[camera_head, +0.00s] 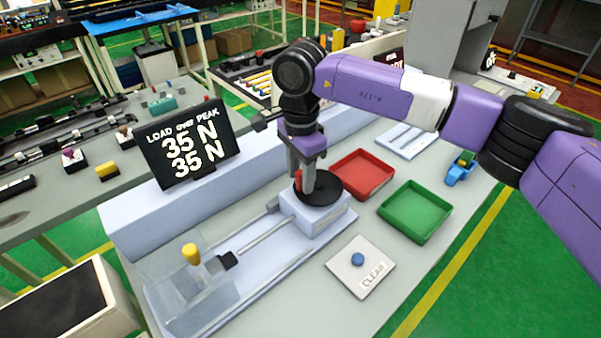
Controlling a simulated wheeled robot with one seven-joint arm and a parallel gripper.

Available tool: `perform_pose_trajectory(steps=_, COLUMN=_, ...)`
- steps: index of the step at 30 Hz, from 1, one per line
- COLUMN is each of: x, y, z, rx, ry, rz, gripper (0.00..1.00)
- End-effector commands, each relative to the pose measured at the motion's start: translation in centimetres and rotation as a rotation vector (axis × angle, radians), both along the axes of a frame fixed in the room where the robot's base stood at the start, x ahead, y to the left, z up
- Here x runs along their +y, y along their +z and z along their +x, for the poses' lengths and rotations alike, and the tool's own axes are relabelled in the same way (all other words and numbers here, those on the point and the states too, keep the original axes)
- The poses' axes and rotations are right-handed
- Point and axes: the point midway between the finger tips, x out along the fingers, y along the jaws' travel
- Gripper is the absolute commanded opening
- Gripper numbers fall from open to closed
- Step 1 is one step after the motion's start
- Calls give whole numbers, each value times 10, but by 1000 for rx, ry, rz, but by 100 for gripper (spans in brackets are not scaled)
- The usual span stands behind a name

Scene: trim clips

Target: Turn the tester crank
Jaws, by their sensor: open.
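The tester (235,248) lies along the bench, with a pale base, a rod and a block at its right end. The crank is a black disc (328,186) on top of that block, with a red handle (298,181) at its left side. My gripper (308,188) points down over the disc, beside or around the red handle. Its fingers partly hide the disc, and I cannot tell whether they touch the handle. The display (187,143) behind the tester reads LOAD over PEAK, 35 N and 35 N.
A yellow-topped knob (191,254) stands at the tester's left end. A CLEAR plate with a blue button (358,259) lies in front. A red tray (362,174) and a green tray (416,212) sit to the right, with a blue holder (460,172) beyond.

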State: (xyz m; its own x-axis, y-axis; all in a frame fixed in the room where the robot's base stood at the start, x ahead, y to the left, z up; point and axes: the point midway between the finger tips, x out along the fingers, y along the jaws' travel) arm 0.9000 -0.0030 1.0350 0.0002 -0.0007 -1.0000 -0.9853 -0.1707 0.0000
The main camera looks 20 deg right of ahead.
Motion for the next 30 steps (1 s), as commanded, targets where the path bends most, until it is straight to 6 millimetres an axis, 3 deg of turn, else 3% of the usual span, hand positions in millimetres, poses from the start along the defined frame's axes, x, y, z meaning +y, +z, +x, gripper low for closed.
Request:
perform_pose_trajectory(steps=2, x=0, y=0, z=0, rx=0, ry=0, rz=0, gripper=43)
perform_pose_trajectory(steps=9, x=0, y=0, z=0, rx=0, ry=0, rz=0, gripper=0)
perform_pose_trajectory(steps=30, x=-2, y=1, z=10, rx=0, ry=-236, rz=1, gripper=0)
